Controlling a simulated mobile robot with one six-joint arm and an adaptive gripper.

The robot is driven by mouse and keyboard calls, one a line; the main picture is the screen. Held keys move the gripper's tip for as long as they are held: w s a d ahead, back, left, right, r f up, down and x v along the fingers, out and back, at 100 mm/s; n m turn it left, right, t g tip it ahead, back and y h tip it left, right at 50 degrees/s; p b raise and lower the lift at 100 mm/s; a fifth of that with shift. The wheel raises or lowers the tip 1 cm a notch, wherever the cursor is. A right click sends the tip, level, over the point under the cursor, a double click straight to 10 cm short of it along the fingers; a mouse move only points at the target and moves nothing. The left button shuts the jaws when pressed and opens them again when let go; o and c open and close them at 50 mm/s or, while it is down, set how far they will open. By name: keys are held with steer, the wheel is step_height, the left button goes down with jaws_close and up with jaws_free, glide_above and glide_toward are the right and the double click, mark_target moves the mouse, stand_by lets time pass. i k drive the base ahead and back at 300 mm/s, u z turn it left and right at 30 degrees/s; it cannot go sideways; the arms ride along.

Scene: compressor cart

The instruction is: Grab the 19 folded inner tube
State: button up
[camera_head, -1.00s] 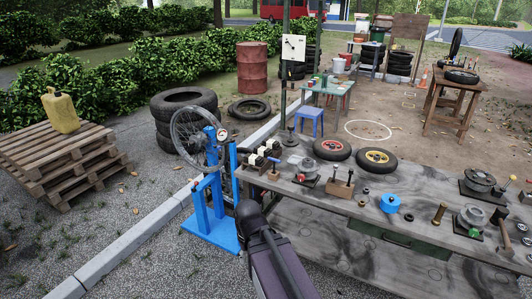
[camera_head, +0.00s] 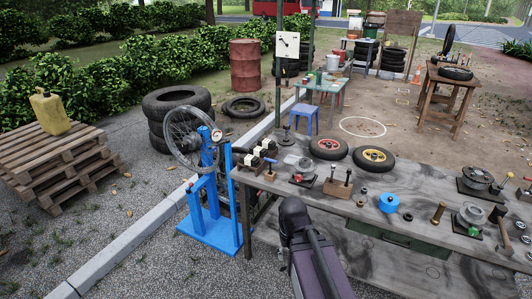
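Several small black bundles with white bands, which look like folded inner tubes (camera_head: 257,152), sit in a row at the left end of the grey workbench (camera_head: 385,262). Any number on them is too small to read, so I cannot tell which is 19. My arm reaches in from the bottom of the picture, in front of the bench and to the right of the bundles. Its dark rounded joint is low and near the bench's front edge. My gripper's fingers do not show.
A blue wheel stand (camera_head: 210,225) with a spoked wheel stands left of the bench. Small wheels with red (camera_head: 328,147) and yellow (camera_head: 374,159) hubs, a wooden tool block (camera_head: 338,188) and a blue round part (camera_head: 389,203) lie on the bench. Gravel is clear at front left.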

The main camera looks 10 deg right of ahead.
mark_target(258, 151)
steer(key=u, duration=0.05)
steer(key=i, duration=1)
steer(key=z, duration=0.1)
